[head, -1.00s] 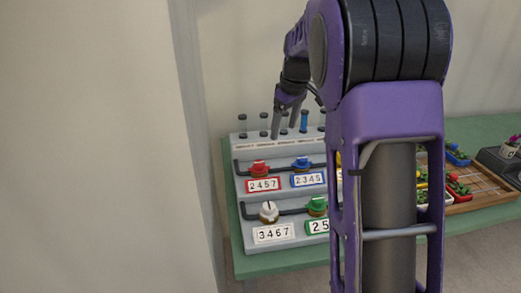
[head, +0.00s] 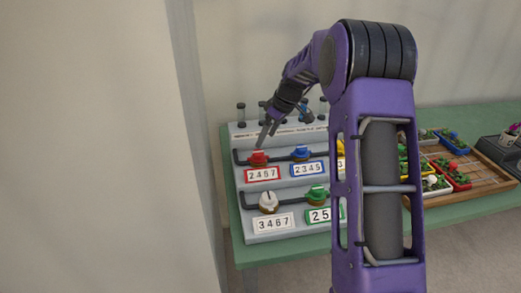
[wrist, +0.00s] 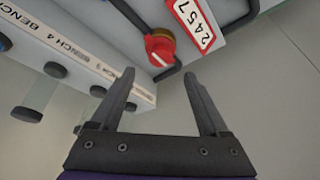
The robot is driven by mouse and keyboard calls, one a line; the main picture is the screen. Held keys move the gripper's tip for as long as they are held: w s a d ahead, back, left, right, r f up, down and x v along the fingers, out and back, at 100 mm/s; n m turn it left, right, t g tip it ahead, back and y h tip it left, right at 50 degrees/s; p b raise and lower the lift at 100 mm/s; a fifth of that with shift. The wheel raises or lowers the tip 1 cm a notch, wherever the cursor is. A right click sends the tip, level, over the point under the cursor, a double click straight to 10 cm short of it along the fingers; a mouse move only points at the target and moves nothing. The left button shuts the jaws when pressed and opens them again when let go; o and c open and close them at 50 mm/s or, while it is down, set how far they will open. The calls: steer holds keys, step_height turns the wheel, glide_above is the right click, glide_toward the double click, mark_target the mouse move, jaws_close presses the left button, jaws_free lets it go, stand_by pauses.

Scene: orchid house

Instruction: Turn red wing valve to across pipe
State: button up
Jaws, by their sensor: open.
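The red wing valve (head: 258,158) sits on the upper dark pipe of the grey stepped stand, above the plate reading 2457 (head: 262,174). In the wrist view the red valve (wrist: 160,46) shows near the top middle, with a pale line on its wing. My gripper (head: 268,138) is open and empty, just above and behind the red valve in the head view. In the wrist view my gripper's two fingers (wrist: 163,78) point toward the valve, which lies beyond the tips, apart from them.
The blue valve (head: 301,153) stands to the right on the same pipe. The white valve (head: 268,201) and green valve (head: 317,194) are on the lower step. Glass tubes (head: 241,112) stand along the back. A wooden tray (head: 488,172) with small plants is at right.

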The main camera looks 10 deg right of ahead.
mark_target(259, 152)
steer(key=x, duration=0.7)
steer(key=shift+r, duration=0.1)
jaws_close()
